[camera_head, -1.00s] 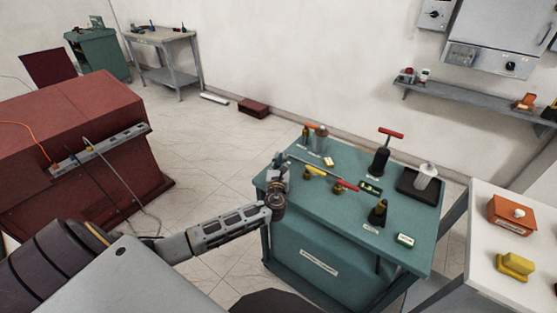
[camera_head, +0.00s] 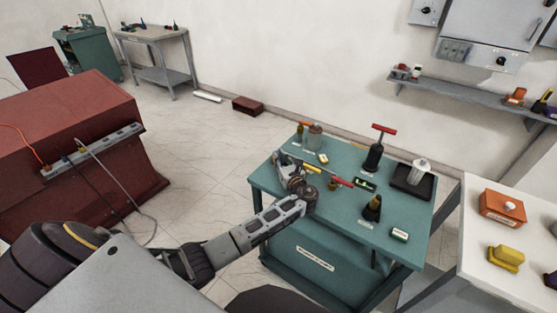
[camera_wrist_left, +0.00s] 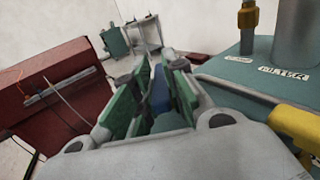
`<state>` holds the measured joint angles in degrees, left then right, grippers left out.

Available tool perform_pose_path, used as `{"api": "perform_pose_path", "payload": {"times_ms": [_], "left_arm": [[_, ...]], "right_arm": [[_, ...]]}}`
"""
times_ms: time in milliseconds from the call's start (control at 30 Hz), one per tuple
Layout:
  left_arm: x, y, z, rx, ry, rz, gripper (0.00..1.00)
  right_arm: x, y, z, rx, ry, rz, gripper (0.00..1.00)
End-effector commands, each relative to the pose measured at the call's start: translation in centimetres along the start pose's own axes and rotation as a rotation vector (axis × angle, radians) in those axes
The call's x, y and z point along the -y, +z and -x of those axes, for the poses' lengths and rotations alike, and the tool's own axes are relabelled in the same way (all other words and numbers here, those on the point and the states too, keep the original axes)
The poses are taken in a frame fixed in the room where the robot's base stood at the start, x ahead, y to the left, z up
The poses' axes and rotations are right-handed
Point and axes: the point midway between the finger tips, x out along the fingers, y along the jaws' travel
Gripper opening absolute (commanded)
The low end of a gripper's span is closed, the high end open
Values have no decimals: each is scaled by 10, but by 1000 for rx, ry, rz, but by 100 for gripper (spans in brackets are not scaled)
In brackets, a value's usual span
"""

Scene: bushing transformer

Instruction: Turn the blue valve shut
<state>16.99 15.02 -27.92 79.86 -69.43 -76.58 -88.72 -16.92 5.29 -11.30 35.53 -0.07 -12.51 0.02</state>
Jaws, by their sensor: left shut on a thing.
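My left gripper (camera_head: 283,162) is over the left side of the teal table (camera_head: 300,228), with its wrist bent so that the fingers point toward the back left. In the left wrist view the gripper (camera_wrist_left: 160,84) has green-padded fingers, shut on a narrow blue piece (camera_wrist_left: 159,96), which looks like the blue valve's handle. The rest of the valve is hidden by the fingers and does not show in the head view. My right gripper is in neither view.
On the table stand a black pump with a red handle (camera_head: 376,150), a dark cone-shaped bottle (camera_head: 372,208), a black tray (camera_head: 400,182) and a grey canister (camera_head: 315,137). A yellow part (camera_wrist_left: 300,125) is close right of the gripper. A white table (camera_head: 475,225) adjoins at right.

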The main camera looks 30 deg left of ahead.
Motion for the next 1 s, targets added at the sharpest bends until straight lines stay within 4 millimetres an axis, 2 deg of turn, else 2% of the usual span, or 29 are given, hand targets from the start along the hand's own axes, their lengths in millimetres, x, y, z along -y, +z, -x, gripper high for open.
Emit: {"api": "perform_pose_path", "payload": {"times_ms": [667, 700, 833, 867, 1000], "left_arm": [[3, 1, -1, 2, 53, 2, 0], [3, 1, -1, 2, 53, 2, 16], [3, 1, -1, 2, 53, 2, 33], [3, 1, -1, 2, 53, 1, 36], [2, 1, 0, 1, 53, 1, 36]], "right_arm": [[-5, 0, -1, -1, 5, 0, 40], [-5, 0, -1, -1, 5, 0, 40], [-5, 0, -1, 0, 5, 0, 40], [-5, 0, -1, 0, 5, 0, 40], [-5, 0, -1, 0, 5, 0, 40]]}}
